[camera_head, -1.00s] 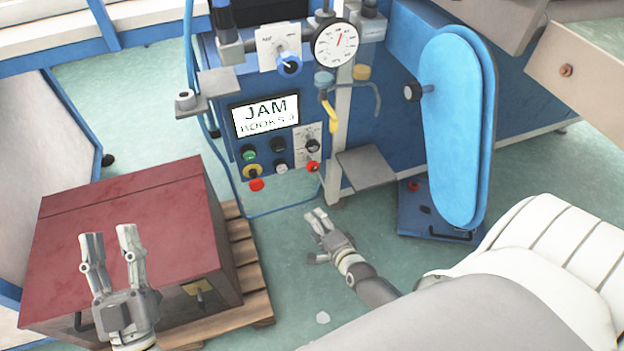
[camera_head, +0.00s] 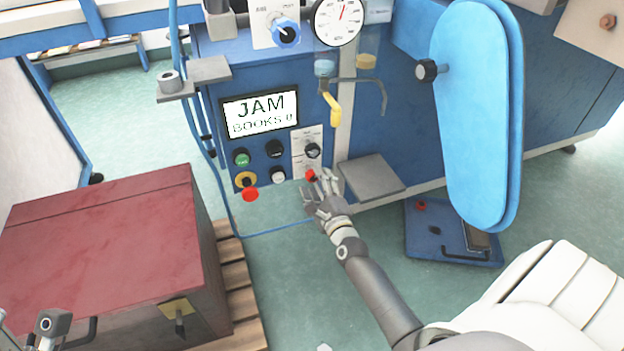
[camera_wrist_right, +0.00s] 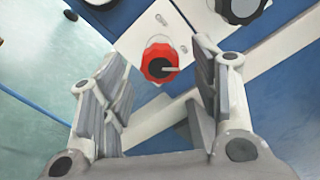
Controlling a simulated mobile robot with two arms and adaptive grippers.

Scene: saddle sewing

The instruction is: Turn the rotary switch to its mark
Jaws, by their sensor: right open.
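A red rotary knob (camera_head: 311,175) sits low on the white plate of the blue machine's front, below a black knob (camera_head: 312,150). In the right wrist view the red knob (camera_wrist_right: 160,63) has a pale pointer toward the right and lies between and beyond my fingers. My right gripper (camera_head: 324,186) is open at the knob in the head view, with a finger partly over it. In the wrist view the right gripper (camera_wrist_right: 160,95) holds nothing. Contact with the knob cannot be told. My left gripper (camera_head: 48,325) is cut off at the lower left; its fingertips are mostly hidden.
A display reading JAM (camera_head: 259,114) is above several buttons, including a red one (camera_head: 250,194). A grey shelf (camera_head: 371,177) juts out right of the knob. A yellow-handled lever (camera_head: 331,108) hangs above. A dark red box (camera_head: 110,260) stands on a pallet at left.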

